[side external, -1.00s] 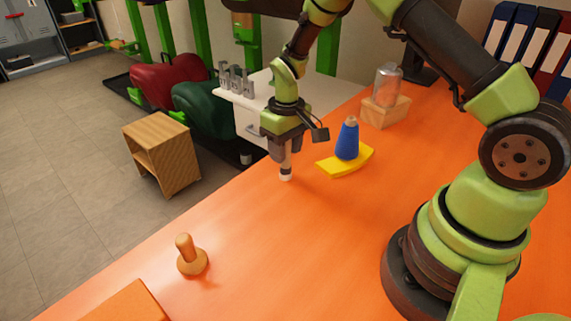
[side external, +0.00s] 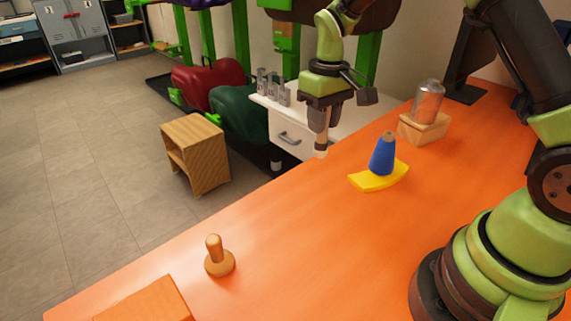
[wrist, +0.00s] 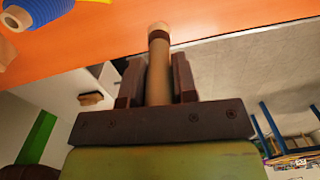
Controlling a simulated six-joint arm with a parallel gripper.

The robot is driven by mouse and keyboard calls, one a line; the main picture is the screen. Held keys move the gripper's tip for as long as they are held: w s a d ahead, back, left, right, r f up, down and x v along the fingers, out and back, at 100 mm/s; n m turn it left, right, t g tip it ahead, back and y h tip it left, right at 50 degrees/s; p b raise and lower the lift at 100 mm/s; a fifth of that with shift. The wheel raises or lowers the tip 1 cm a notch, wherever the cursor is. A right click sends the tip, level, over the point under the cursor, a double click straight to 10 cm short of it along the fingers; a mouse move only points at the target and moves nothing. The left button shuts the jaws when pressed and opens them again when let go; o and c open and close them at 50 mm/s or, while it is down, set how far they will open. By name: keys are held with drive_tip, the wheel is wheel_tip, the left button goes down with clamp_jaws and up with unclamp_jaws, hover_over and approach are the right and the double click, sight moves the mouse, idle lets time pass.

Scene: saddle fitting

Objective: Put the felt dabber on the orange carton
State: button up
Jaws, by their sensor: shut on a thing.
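My gripper (side external: 321,125) is shut on the felt dabber (side external: 320,148), a slim tan stick with a pale tip. It hangs roughly upright, tip down, above the far edge of the orange table. In the wrist view the dabber (wrist: 159,65) stands between the two dark fingers, with a dark band below its pale tip; its other end is hidden by the gripper. The orange carton (side external: 148,303) is at the bottom left of the side view, partly cut off by the frame, well apart from my gripper. Its visible top looks bare.
A wooden knobbed piece (side external: 218,262) stands beside the carton. A blue ribbed cone (side external: 382,160) stands on a yellow curved block (side external: 362,182), right of my gripper. A glass jar (side external: 428,100) sits in a wooden block (side external: 423,130) behind.

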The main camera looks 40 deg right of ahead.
drive_tip(key=shift+r, duration=0.45)
drive_tip(key=a+r+n, duration=0.1)
drive_tip(key=a+r, duration=0.3)
drive_tip(key=a, duration=1)
drive_tip(key=a+r+n, duration=0.1)
drive_tip(key=a+r, duration=0.2)
drive_tip(key=a, duration=1.1)
drive_tip(key=s+a+r, duration=0.3)
drive_tip(key=s+a, duration=0.5)
drive_tip(key=a, duration=0.1)
drive_tip(key=shift+n, duration=0.3)
wheel_tip(320, 180, down, 10)
drive_tip(key=shift+r, duration=0.1)
drive_tip(key=o, duration=0.9)
drive_tip(key=shift+f, duration=0.2)
